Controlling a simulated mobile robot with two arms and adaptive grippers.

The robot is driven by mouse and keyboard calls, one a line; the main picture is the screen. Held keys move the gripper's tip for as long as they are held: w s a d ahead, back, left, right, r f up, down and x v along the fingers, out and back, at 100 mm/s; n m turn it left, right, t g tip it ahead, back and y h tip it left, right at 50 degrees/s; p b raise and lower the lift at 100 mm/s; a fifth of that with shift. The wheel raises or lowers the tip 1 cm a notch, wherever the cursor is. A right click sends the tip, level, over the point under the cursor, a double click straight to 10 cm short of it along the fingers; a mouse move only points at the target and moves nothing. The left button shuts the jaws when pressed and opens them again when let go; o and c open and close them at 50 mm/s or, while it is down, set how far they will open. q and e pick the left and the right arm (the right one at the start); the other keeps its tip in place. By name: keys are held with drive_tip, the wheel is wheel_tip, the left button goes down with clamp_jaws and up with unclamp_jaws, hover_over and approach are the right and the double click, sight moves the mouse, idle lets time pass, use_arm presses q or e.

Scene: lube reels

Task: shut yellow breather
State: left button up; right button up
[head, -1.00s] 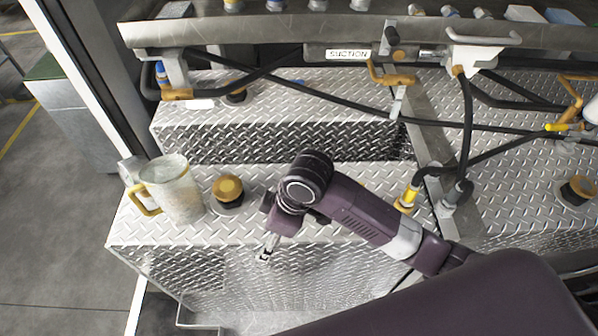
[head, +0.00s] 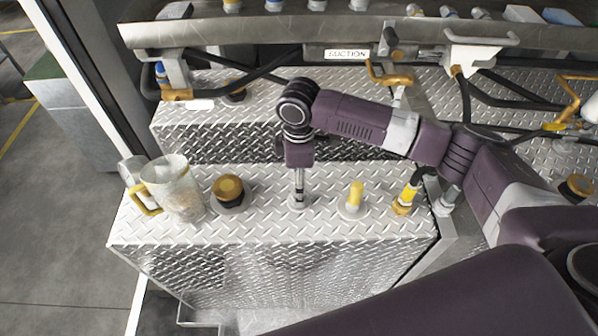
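Several yellow-marked fittings stand on the front diamond-plate tank, and I cannot tell for sure which is the breather. One is an upright yellow post (head: 355,193) on a pale round base. Left of it is a black fitting with a yellow-brown cap (head: 229,190). A yellow hose fitting (head: 405,197) stands to the right. My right gripper (head: 299,195) points down at a small pale round base (head: 299,204), between the capped fitting and the yellow post. I see it edge-on, so its opening and any contact are unclear. My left gripper is not in view.
A clear jug (head: 176,188) with a yellow handle stands at the tank's left end. A raised tank, black hoses and a metal rail with a SUCTION label (head: 347,54) lie behind. The tank's front edge (head: 270,243) is clear.

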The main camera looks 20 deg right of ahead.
drive_tip(key=shift+f+p, duration=0.3)
drive_tip(key=shift+f, duration=1.75)
drive_tip(key=shift+c, duration=0.5)
drive_tip(key=c, duration=1.1)
drive_tip(key=shift+r+p, duration=0.2)
drive_tip(key=shift+p, duration=0.15)
drive_tip(key=shift+c, duration=0.2)
drive_tip(key=m+p, duration=0.5)
drive_tip(key=shift+r, duration=0.15)
drive_tip(key=shift+m+p, duration=0.45)
drive_tip(key=shift+m, duration=0.05)
drive_tip(key=shift+f, duration=0.3)
